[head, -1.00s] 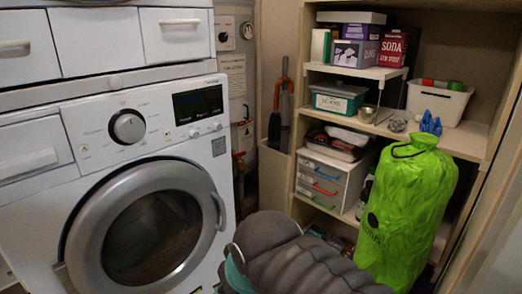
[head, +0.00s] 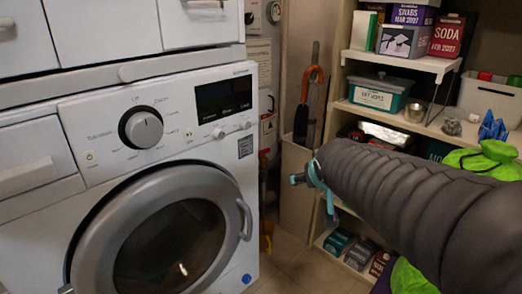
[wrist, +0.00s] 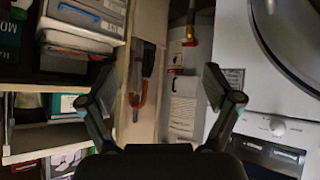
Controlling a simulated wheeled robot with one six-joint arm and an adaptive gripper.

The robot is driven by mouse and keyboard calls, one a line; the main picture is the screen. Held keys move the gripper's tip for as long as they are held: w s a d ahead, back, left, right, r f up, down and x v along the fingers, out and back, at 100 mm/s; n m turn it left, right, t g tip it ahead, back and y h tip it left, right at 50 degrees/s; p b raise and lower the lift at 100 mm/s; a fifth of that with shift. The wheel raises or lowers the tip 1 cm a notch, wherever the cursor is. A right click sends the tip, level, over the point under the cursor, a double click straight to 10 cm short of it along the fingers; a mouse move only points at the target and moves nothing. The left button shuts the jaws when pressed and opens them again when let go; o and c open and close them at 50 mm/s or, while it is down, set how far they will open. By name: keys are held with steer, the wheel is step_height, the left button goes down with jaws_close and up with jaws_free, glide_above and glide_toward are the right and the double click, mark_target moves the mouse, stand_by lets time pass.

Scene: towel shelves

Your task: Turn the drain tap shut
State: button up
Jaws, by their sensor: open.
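A reddish pipe with a brass-coloured end (wrist: 190,28) shows at the top of the wrist view, beside the washing machine; it may belong to the drain tap. In the head view, a small reddish fitting (head: 265,155) and a yellow-orange piece (head: 266,228) show in the narrow gap right of the machine. I cannot make out the tap's handle or its position. My gripper (wrist: 159,85) is open and empty, its fingers spread in front of the gap. In the head view, its teal-marked end (head: 315,178) is right of the gap, apart from the fittings.
The washing machine (head: 100,170) bounds the gap on the left. A wooden panel (head: 296,195) with an orange-handled tool (head: 306,95) is on its right. Shelves with boxes and a teal bin (head: 378,95) stand further right, close to my arm. A green bag (head: 490,158) is partly behind my arm.

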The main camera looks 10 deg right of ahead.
mark_target(265, 152)
steer(key=w+d+f+n+t+y, duration=0.1)
steer(key=w+f+t, duration=0.1)
steer(key=w, duration=1)
steer(key=w+d+f+n+t+y, duration=0.1)
steer(key=w+d+t, duration=0.15)
steer(key=w, duration=0.85)
steer(key=w+a+f+n+t+y+b, duration=0.1)
steer(key=w+a+f+n+t+y, duration=0.2)
steer(key=w+f+y, duration=0.9)
steer(key=w+a+h, duration=0.1)
steer(key=w+a, duration=0.1)
steer(key=w, duration=0.1)
steer(key=w+a+f+g+h, duration=0.1)
steer(key=w+a, duration=0.1)
steer(key=w, duration=0.2)
steer(key=w+a+f+n+h, duration=0.1)
steer(key=w+a, duration=0.1)
steer(key=w, duration=0.1)
steer(key=shift+w+f+g+p, duration=0.15)
steer(key=shift+f+g+p, duration=0.05)
steer(key=shift+g+p, duration=0.1)
steer(key=shift+h, duration=0.3)
steer(key=c, duration=1.2)
